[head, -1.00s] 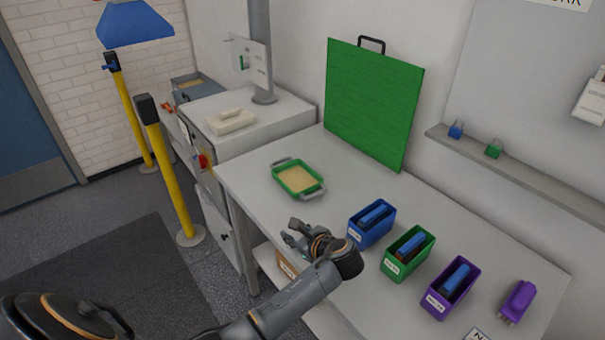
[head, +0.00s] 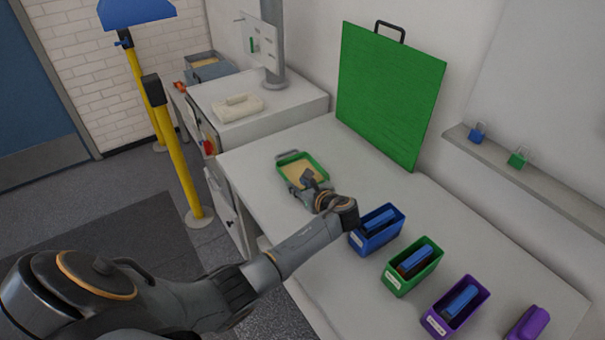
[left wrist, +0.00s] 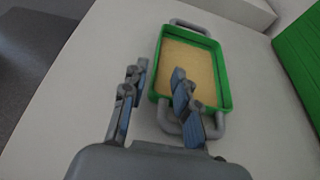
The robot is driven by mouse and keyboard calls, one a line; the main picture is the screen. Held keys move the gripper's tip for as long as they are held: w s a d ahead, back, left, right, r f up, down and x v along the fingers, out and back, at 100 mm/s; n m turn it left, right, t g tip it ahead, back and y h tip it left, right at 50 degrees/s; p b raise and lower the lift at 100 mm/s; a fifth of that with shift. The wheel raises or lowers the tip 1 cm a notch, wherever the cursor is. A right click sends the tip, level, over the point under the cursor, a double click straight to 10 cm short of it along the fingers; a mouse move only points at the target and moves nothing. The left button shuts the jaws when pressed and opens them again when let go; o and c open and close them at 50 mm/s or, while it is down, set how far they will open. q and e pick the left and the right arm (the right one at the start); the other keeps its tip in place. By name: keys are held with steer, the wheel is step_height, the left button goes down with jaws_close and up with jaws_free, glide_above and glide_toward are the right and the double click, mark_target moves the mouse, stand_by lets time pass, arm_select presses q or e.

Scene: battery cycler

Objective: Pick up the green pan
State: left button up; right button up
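The green pan (head: 291,164) sits on the white table, with a tan inside and a grey handle at each end. In the left wrist view the pan (left wrist: 223,84) lies just ahead, its near handle beside and partly behind the right-hand finger. My left gripper (head: 309,184) is over the pan's near end in the head view and hides the near handle there. In the left wrist view the left gripper (left wrist: 155,95) has its fingers apart, with bare table and the pan's near left corner showing between them. I cannot tell whether a finger touches the pan. My right gripper is not in view.
Blue (head: 364,243), green (head: 398,283) and purple (head: 436,322) bins with blue items inside stand right of my left gripper. A large green board (head: 388,95) leans on the wall behind. The table left of the pan is clear.

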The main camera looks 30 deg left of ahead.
arm_select(q)
steer(key=x, duration=0.1)
steer(key=p+x, duration=0.1)
steer(key=shift+s+a, duration=0.1)
steer(key=shift+a, duration=0.35)
steer(key=shift+x, duration=1.05)
steer(key=shift+a+f, duration=0.15)
steer(key=shift+f, duration=0.15)
steer(key=shift+c, duration=0.7)
jaws_close()
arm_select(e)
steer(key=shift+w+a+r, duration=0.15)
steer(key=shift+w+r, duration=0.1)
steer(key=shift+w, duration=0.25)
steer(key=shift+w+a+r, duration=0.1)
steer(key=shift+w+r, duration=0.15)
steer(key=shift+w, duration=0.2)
